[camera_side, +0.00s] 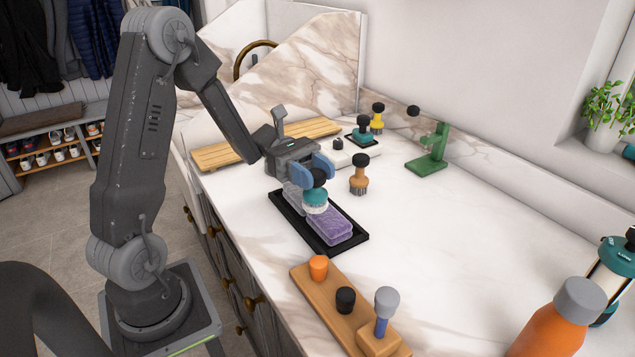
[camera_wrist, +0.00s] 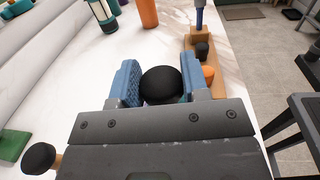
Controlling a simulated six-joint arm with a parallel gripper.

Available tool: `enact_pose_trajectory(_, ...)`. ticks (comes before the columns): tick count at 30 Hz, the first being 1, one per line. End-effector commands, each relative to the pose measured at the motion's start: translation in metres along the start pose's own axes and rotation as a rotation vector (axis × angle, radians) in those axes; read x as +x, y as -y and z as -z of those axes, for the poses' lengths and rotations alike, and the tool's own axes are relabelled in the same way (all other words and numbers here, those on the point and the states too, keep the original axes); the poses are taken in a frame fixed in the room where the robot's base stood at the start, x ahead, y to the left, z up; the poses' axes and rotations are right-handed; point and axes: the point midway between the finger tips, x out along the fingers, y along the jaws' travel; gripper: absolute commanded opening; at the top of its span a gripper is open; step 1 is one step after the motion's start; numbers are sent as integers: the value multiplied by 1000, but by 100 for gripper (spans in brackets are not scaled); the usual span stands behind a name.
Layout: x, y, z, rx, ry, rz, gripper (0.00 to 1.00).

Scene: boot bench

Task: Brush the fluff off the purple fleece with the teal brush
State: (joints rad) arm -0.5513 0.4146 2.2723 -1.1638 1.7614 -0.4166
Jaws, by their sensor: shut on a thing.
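My gripper (camera_side: 318,170) is shut on the black knob of the teal brush (camera_side: 316,196). In the wrist view the black knob (camera_wrist: 161,84) sits between the blue fingers, and the rest of the brush is mostly hidden below it. In the side view the brush is upright, its pale bristles at the left end of the purple fleece (camera_side: 330,226); I cannot tell whether they touch it. The fleece lies in a black tray (camera_side: 356,236). A grey piece (camera_side: 293,198) lies in the same tray, partly behind the brush. I cannot make out any fluff.
A brown brush (camera_side: 359,178) stands right of the tray. A wooden board (camera_side: 308,282) with pegs lies in front. A green stand (camera_side: 428,155), yellow brush (camera_side: 377,118) and slatted board (camera_side: 215,155) are behind. An orange bottle (camera_side: 560,322) stands front right. The counter's middle right is clear.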

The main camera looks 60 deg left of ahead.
Motion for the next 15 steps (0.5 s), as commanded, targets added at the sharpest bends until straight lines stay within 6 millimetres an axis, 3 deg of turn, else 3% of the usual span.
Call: enact_pose_trajectory(15, 0, 0, -45, 3, 0, 0, 14)
